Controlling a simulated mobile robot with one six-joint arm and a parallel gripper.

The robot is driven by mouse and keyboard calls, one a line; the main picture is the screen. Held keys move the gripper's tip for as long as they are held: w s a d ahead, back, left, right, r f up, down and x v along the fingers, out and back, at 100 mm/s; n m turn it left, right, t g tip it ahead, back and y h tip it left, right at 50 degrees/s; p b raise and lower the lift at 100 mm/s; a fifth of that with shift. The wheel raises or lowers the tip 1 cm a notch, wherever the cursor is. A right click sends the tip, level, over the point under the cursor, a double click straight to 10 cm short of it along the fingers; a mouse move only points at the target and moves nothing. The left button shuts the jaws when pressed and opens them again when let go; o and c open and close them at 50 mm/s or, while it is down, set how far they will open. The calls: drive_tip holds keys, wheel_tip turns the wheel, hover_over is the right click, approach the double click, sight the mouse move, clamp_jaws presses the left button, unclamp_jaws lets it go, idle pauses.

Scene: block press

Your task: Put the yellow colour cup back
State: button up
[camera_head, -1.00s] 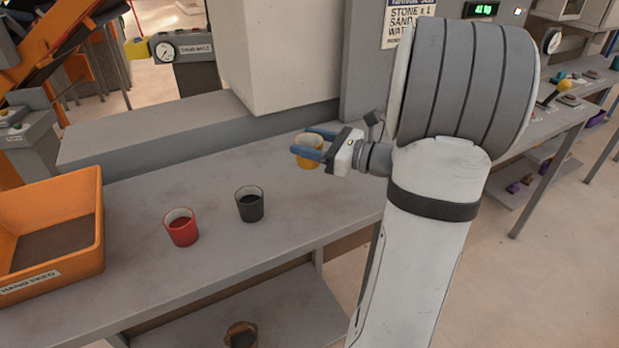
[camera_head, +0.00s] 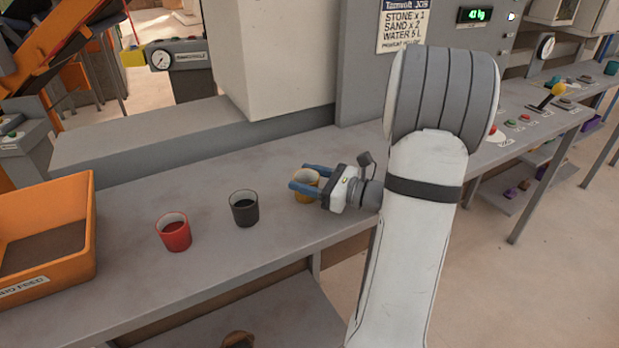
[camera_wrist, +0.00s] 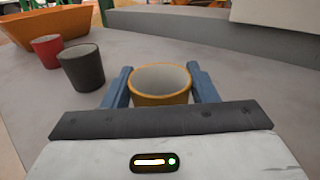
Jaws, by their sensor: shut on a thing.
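The yellow colour cup (camera_head: 305,191) is between the blue fingers of my gripper (camera_head: 304,182), which is shut on it. The cup is upright at the right end of a row with the black and red cups, low at the grey bench; I cannot tell whether its base touches the top. In the wrist view the yellow cup (camera_wrist: 161,86) shows its pale, empty-looking inside between the two fingers (camera_wrist: 160,88).
A black cup (camera_head: 244,210) and a red cup (camera_head: 174,233) stand to the left on the grey bench (camera_head: 255,265). An orange bin (camera_head: 85,235) is at the far left. A raised grey ledge (camera_head: 150,145) runs behind.

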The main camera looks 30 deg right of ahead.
drive_tip(key=o, duration=1.2)
drive_tip(key=shift+c, duration=0.2)
